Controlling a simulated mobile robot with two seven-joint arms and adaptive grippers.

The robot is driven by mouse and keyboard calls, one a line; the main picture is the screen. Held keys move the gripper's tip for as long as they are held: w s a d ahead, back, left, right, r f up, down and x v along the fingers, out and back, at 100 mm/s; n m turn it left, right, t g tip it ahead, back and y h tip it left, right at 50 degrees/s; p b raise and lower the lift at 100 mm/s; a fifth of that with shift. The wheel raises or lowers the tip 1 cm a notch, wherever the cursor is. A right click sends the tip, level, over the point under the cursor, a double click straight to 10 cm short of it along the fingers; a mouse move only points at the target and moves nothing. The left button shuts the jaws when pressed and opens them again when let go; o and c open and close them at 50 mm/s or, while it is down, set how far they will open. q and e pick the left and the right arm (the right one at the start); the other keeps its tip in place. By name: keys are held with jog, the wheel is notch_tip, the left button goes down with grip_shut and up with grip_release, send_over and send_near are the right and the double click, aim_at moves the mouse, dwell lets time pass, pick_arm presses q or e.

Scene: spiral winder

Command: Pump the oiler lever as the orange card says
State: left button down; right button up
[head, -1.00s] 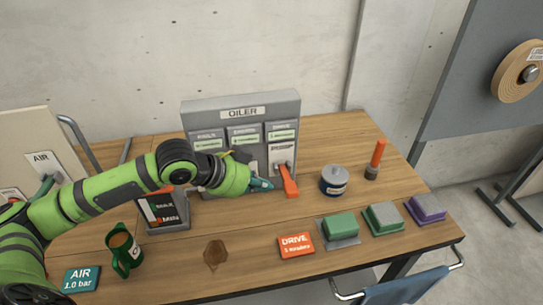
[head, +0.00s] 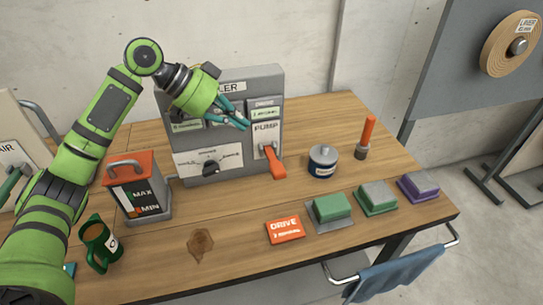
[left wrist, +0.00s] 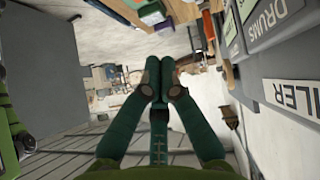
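The grey oiler (head: 225,160) stands at the back of the table, with a dial and a PUMP panel on its front. Its orange lever (head: 274,163) sticks out below the PUMP label and slopes downward. The orange card (head: 285,229) lies flat near the table's front; it reads DRIVE, and the small line below is hard to read. My left gripper (head: 245,123) is in front of the oiler's upper part, up and left of the lever, apart from it. In the left wrist view its fingers (left wrist: 163,72) meet with nothing seen between them. My right gripper is out of view.
An orange-topped can with MAX and MIN marks (head: 136,190) stands left of the oiler. A blue jar (head: 322,163) and an orange-handled tool (head: 365,138) stand right. Green (head: 331,208) and purple (head: 418,186) blocks line the front right.

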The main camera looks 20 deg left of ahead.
pick_arm(q)
jog(key=shift+d, duration=0.1)
jog(key=p, duration=0.4)
send_over(272, 167)
jog(key=f, duration=0.7)
jog(key=shift+w, duration=0.35)
jog(key=f, duration=0.2)
jog(key=shift+s+f, duration=0.2)
jog(key=shift+f, duration=0.1)
jog(key=shift+s+f+p, duration=0.1)
jog(key=shift+f+p, duration=0.3)
jog(key=shift+f, duration=0.3)
jog(key=shift+f, duration=0.1)
jog(key=shift+s+f+t, duration=0.15)
jog(key=shift+f+t, duration=0.05)
jog(key=shift+t, duration=0.1)
